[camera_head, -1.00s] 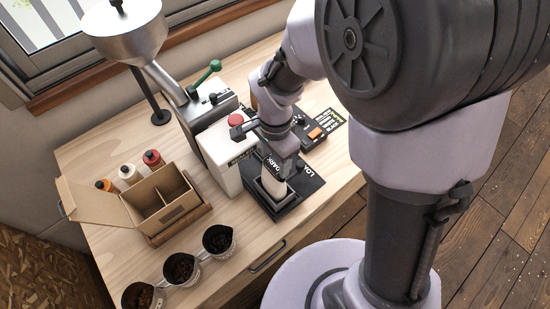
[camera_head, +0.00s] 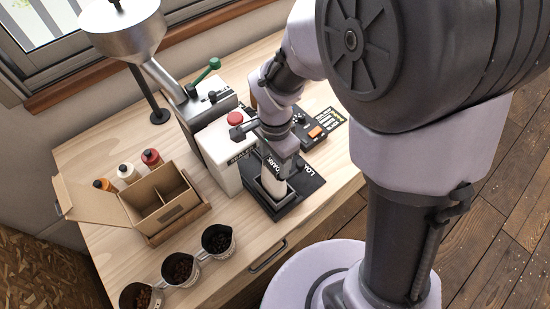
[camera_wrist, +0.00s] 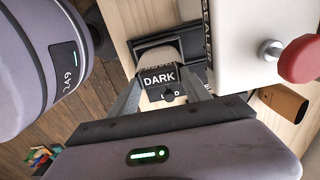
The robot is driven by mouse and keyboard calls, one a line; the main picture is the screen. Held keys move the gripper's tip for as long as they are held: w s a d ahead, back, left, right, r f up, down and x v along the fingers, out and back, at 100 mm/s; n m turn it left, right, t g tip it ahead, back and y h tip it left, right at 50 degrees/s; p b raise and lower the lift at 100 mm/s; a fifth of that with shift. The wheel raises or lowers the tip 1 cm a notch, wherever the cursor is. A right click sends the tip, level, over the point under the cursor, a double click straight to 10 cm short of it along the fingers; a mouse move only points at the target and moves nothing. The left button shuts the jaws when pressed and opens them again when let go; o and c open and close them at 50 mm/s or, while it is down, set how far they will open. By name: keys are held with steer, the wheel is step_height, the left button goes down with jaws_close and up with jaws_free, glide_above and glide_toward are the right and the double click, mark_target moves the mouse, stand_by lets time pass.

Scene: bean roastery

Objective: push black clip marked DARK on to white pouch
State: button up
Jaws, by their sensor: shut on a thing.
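The black clip marked DARK (camera_wrist: 160,77) is between the fingers of my gripper (camera_wrist: 160,92), which is shut on it. In the head view the clip (camera_head: 277,164) shows dark beneath my gripper (camera_head: 279,154). The white pouch (camera_head: 272,184) stands in a black holder (camera_head: 298,192) at the table's front edge. In the wrist view the pouch (camera_wrist: 158,54) shows just beyond the clip, close against its edge. I cannot tell how far the clip sits over the pouch top.
A white sealer with a red knob (camera_head: 234,118) stands close left of the gripper. A dark control box (camera_head: 313,135) is behind it. An open cardboard box (camera_head: 160,200), several bottles and three cups of beans (camera_head: 217,240) are at left.

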steer(key=shift+f+b, duration=0.45)
steer(key=shift+b, duration=0.1)
steer(key=o, duration=1.8)
steer(key=shift+r, duration=0.1)
steer(key=shift+r+p, duration=2.7)
steer(key=shift+r, duration=0.8)
steer(key=shift+f, duration=0.1)
